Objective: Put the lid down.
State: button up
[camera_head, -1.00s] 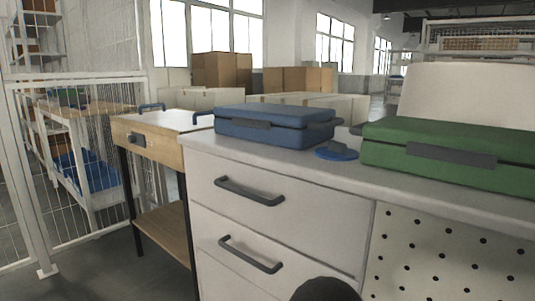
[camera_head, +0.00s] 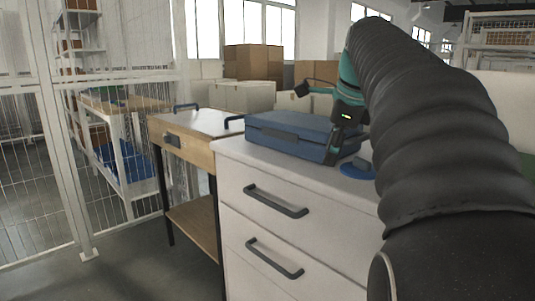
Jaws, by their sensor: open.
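The blue case (camera_head: 285,136) lies on the white worktop with its lid (camera_head: 290,121) down on its lower part, as far as I can see. My gripper (camera_head: 318,122) is open at the case's right end. One finger reaches over the upper right of the lid and the other hangs beside the front right corner. I cannot tell whether either finger touches the case. My arm hides what lies behind the case's right end.
The white drawer cabinet (camera_head: 290,215) has dark handles on its front. A round blue object (camera_head: 356,169) lies right of the case. A wooden table (camera_head: 190,137) with a blue handle stands to the left, beside a wire mesh fence (camera_head: 30,170).

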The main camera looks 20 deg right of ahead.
aim_at(358, 157)
jog(key=d+r+m+p, duration=0.2)
jog(key=d+r+m, duration=0.6)
jog(key=d+m, duration=0.3)
jog(key=x, duration=0.4)
jog(key=b+x, duration=0.1)
jog(key=x, duration=0.4)
jog(key=d+x, duration=0.1)
jog(key=x, duration=0.4)
jog(key=shift+d+b, duration=0.1)
jog(key=shift+b, duration=0.25)
grip_shut()
